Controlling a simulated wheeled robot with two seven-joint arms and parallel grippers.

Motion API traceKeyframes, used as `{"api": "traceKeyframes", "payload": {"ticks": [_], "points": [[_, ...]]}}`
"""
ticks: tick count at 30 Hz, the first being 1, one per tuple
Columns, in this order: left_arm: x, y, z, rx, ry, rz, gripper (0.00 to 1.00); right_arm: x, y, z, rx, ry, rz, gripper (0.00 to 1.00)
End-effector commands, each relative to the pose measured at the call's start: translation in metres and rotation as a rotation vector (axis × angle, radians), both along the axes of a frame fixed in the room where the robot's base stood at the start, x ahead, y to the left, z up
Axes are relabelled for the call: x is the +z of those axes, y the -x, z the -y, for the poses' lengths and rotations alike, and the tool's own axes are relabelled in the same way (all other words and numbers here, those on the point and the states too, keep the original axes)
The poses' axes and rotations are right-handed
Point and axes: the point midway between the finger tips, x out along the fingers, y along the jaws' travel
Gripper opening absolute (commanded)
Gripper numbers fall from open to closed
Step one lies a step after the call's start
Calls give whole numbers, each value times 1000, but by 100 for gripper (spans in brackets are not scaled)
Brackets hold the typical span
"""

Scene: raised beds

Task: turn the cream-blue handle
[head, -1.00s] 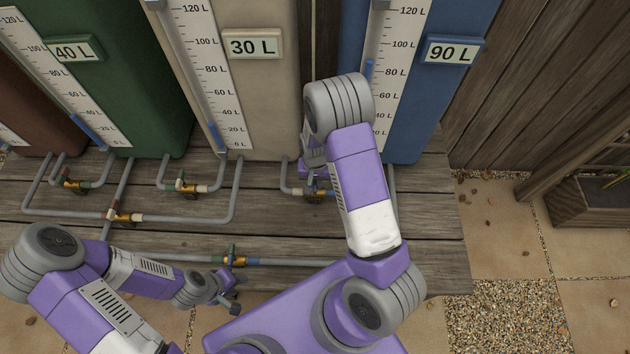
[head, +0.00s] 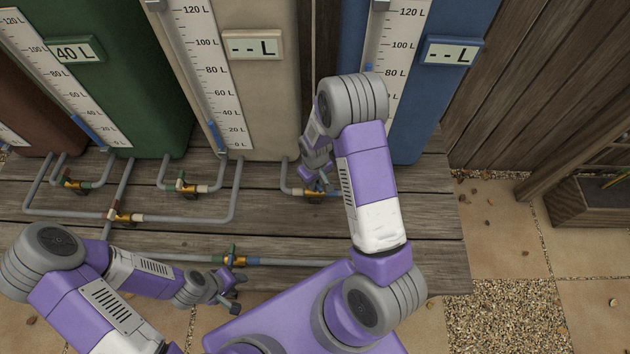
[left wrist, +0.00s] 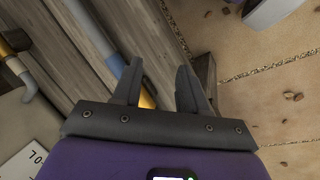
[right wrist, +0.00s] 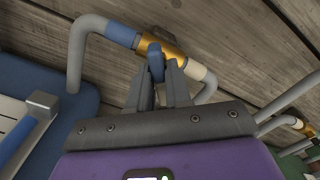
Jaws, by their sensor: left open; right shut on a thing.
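The cream-blue valve sits on the pipe between the cream tank (head: 262,110) and the blue tank (head: 428,110). In the right wrist view its brass body (right wrist: 168,52) has a blue band at one end and a cream band at the other. Its blue handle (right wrist: 156,62) is between the fingers of my right gripper (right wrist: 160,80), which is shut on it. In the head view my right gripper (head: 322,184) partly hides the valve. My left gripper (head: 234,299) is open and empty near the table's front edge; its fingers (left wrist: 158,85) show apart in the left wrist view.
Other valves stand on the pipes to the left, such as the green-cream one (head: 184,186), the lower one (head: 122,216) and the front one (head: 235,258). The green tank (head: 130,100) reads 40 L. The cream and blue tank displays show dashes. A wooden planter (head: 595,205) stands at right.

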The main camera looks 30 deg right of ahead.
Motion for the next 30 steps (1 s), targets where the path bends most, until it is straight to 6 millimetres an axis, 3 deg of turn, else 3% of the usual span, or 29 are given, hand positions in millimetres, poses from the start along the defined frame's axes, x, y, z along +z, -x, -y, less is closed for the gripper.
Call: {"api": "traceKeyframes", "payload": {"ticks": [18, 30], "points": [[4, 0, 0, 0, 0, 0, 43, 0, 0, 0, 566, -1, -1, 0], [6, 0, 0, 0, 0, 0, 43, 0, 1, 0, 786, -1, -2, 0]]}}
